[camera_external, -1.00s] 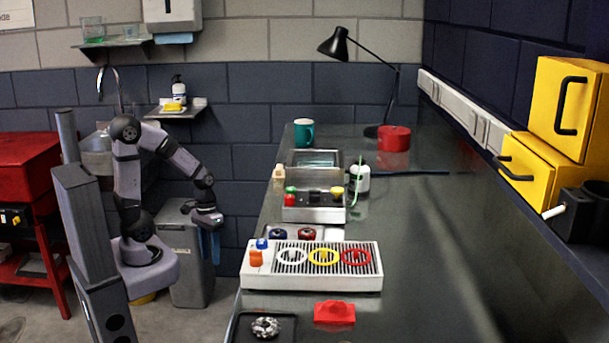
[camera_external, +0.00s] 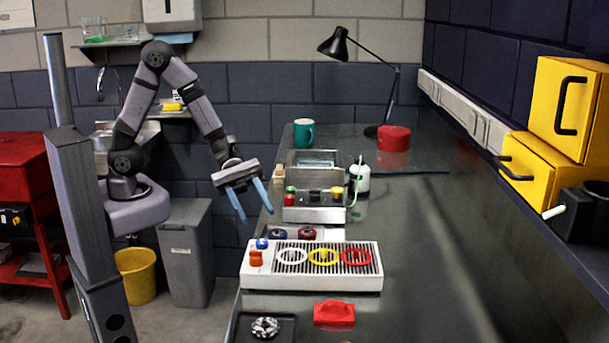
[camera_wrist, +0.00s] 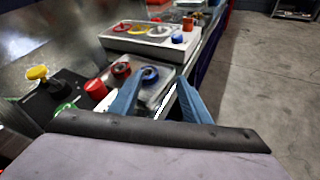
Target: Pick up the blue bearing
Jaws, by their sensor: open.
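The blue bearing (camera_external: 277,234) is a small dark ring with a blue tint, lying on a light plate (camera_wrist: 158,94) behind the white ring tray. In the wrist view the blue bearing (camera_wrist: 150,74) shows just ahead of the fingertips, nearer the left one. A red bearing (camera_external: 307,233) lies beside it; it also shows in the wrist view (camera_wrist: 121,70). My gripper (camera_external: 254,210) has two blue fingers spread apart and empty, pointing down, above and to the left of the bearings. The fingers also show in the wrist view (camera_wrist: 160,80). They appear apart from the bearing.
The white tray (camera_external: 315,283) with white, yellow and red rings and blue and orange knobs stands in front. A metal box (camera_external: 314,214) with coloured buttons stands just behind the bearings. A red block (camera_external: 334,313) lies at the front. The bench's right side is mostly clear.

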